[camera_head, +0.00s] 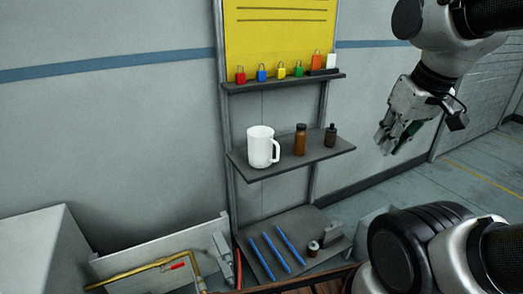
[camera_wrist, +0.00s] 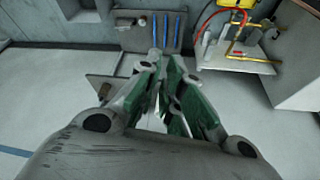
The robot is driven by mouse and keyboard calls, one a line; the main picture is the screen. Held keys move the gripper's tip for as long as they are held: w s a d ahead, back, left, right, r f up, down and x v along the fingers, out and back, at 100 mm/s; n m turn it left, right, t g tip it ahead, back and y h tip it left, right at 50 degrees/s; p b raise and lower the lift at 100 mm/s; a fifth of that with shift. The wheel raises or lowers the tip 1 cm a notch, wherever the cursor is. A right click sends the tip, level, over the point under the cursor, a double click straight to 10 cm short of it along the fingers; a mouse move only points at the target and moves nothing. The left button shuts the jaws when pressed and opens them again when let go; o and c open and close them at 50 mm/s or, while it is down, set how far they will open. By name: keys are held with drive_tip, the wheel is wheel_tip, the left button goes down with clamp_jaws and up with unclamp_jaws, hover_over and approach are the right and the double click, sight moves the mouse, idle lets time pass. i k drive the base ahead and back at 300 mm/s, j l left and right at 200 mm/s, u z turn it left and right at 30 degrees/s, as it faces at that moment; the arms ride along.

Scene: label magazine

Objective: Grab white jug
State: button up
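The white jug (camera_head: 260,147) stands upright on the left part of the middle shelf (camera_head: 290,158) in the head view, its handle facing right. My gripper (camera_head: 393,143) hangs in the air to the right of that shelf, clear of the jug and tilted downward. In the wrist view its two green-padded fingers (camera_wrist: 168,85) stand apart with a narrow gap and nothing held between them. I cannot make out the jug in the wrist view.
A brown bottle (camera_head: 300,140) and a smaller dark bottle (camera_head: 331,136) stand right of the jug. Several coloured padlocks (camera_head: 281,70) line the upper shelf. Blue rods (camera_head: 276,252) lie on the bottom shelf. A yellow pipe (camera_head: 150,268) runs at lower left.

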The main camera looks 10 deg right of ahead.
sight(260, 142)
drive_tip(key=l, duration=1.6)
